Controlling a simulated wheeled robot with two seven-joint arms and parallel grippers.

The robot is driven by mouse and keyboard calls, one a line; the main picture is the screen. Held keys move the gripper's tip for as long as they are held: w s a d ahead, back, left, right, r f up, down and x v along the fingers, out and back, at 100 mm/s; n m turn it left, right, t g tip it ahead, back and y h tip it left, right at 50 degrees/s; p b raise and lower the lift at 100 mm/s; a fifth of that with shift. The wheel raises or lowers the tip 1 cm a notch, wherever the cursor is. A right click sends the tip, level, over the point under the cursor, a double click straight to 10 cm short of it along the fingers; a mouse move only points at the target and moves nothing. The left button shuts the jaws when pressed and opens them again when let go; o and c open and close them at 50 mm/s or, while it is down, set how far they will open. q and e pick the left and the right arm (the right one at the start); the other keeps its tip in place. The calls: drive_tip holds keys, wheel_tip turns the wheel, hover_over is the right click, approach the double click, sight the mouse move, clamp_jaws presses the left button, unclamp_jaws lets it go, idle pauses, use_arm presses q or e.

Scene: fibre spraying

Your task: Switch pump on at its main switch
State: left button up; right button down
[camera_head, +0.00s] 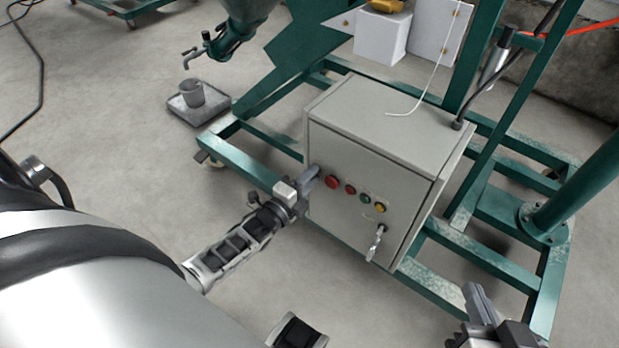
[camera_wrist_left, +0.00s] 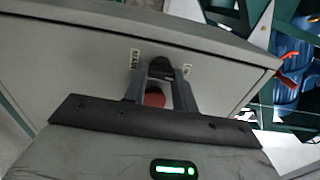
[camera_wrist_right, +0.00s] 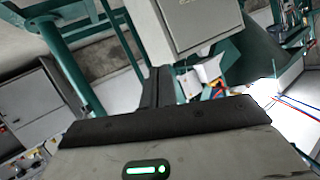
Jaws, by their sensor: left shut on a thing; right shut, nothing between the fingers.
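The grey control box (camera_head: 368,165) stands on the green frame. Its front carries a row of round controls: a red one (camera_head: 332,182), a smaller red one (camera_head: 350,189), a green one (camera_head: 365,197) and a yellow one (camera_head: 380,207). My left gripper (camera_head: 312,177) is at the left end of this row, shut on the main switch, which its fingers mostly hide. In the left wrist view a MAIN label (camera_wrist_left: 135,58) shows beside the fingers and a red part (camera_wrist_left: 155,97) shows between them. My right gripper (camera_head: 474,298) is shut and empty, low at the right, apart from the box.
A cup (camera_head: 192,93) stands on a tray (camera_head: 186,116) at the upper left. Green frame beams (camera_head: 245,160) surround the box. The floor in front is clear.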

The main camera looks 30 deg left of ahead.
use_arm(q)
drive_tip(key=o, duration=0.7)
use_arm(e)
drive_tip(key=shift+s, duration=0.1)
